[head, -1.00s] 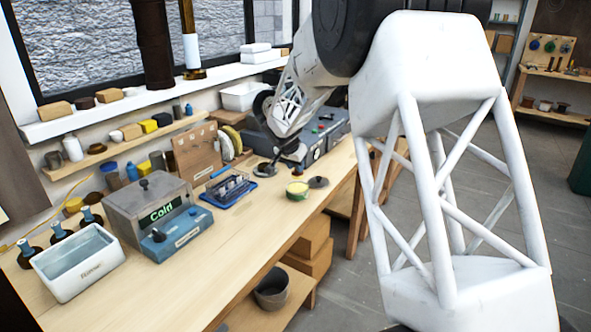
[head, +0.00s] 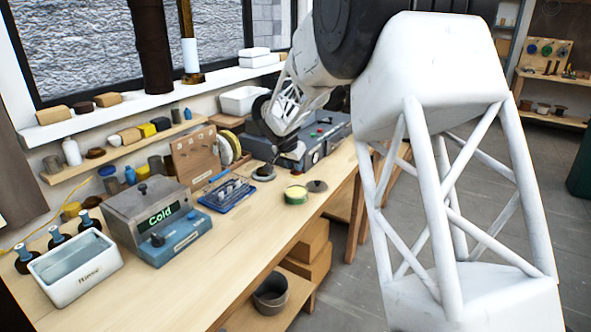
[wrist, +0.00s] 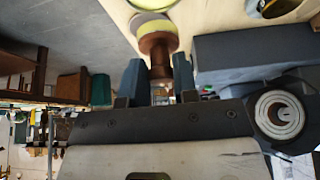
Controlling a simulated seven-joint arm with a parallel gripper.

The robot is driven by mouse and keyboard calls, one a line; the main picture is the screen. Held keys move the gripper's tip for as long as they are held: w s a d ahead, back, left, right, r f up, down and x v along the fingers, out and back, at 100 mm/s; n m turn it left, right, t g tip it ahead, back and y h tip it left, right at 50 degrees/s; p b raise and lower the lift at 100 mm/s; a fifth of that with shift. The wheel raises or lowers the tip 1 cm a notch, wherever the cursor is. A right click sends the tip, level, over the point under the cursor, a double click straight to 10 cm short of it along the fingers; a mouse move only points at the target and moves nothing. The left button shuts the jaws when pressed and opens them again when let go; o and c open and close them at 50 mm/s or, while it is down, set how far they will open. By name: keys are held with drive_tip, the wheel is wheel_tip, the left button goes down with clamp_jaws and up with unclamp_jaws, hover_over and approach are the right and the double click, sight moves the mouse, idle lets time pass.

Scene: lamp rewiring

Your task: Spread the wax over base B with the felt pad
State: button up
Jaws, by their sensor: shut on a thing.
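My gripper (wrist: 158,82) is shut on the brown handle (wrist: 158,48) of what looks like the felt pad. A pale yellow-green disc (wrist: 153,24) sits at the far end of the handle in the wrist view. In the head view my gripper (head: 290,160) is at the far part of the bench, above and behind a round green tin with a pale top (head: 296,196), perhaps the wax. A dark round piece with a raised middle (head: 263,173) lies left of the tin. I cannot tell which thing is base B, and no wax film can be made out.
A dark flat disc (head: 317,186) lies right of the tin. A blue-grey machine (head: 325,138) is behind. The front strip of bench is clear.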

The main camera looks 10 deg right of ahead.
drive_tip(key=shift+w, duration=0.15)
drive_tip(key=w+a, duration=0.4)
drive_tip(key=w, duration=0.5)
drive_tip(key=w+a, duration=0.5)
drive_tip(key=w, duration=0.5)
drive_tip(key=shift+w, duration=0.25)
drive_tip(key=shift+a+f, duration=0.1)
drive_tip(key=shift+f, duration=1.9)
drive_tip(key=shift+r, duration=0.1)
drive_tip(key=shift+w+d+r, duration=0.15)
drive_tip(key=shift+r, duration=0.65)
drive_tip(key=shift+w+d+r, duration=0.15)
drive_tip(key=shift+d+r, duration=0.05)
drive_tip(key=shift+r, duration=0.6)
drive_tip(key=shift+w+d+r, duration=0.15)
drive_tip(key=shift+r, duration=0.65)
drive_tip(key=shift+f, duration=0.15)
